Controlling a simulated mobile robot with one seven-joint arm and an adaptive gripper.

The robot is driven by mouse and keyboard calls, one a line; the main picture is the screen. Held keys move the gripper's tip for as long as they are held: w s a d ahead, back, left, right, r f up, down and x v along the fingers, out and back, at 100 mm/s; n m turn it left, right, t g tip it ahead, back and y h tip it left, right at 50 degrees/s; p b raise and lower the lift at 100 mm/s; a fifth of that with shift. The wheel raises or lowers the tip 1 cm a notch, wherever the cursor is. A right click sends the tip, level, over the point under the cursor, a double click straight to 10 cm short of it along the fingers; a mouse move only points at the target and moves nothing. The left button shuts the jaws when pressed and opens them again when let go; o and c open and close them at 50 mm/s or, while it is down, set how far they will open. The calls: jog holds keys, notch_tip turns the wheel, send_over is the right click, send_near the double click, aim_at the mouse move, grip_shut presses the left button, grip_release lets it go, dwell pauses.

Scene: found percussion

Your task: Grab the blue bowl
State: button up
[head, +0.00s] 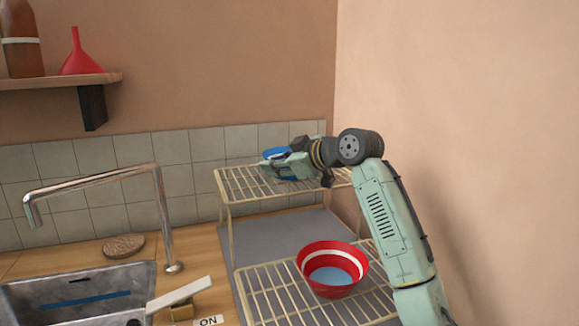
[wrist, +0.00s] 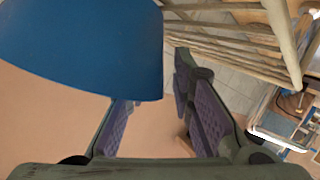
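The blue bowl (head: 277,153) is at the upper tier of the wire rack, partly hidden behind my gripper (head: 284,166). In the wrist view the blue bowl (wrist: 85,45) fills the upper left and covers the tip of the left finger. My gripper (wrist: 153,100) has its two purple-padded fingers apart, with a clear gap between them. The bowl is right beside the left finger. I cannot tell whether they touch or whether the bowl's wall lies between the fingers.
The two-tier wire rack (head: 237,184) stands in the corner against the right wall. A red bowl with a white band (head: 332,270) sits on its lower tier. A sink (head: 80,295) with a tall faucet (head: 160,200) is at left. A shelf (head: 60,81) holds a red funnel (head: 80,55).

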grip_shut()
jog(key=shift+r, duration=0.2)
dwell(0.6)
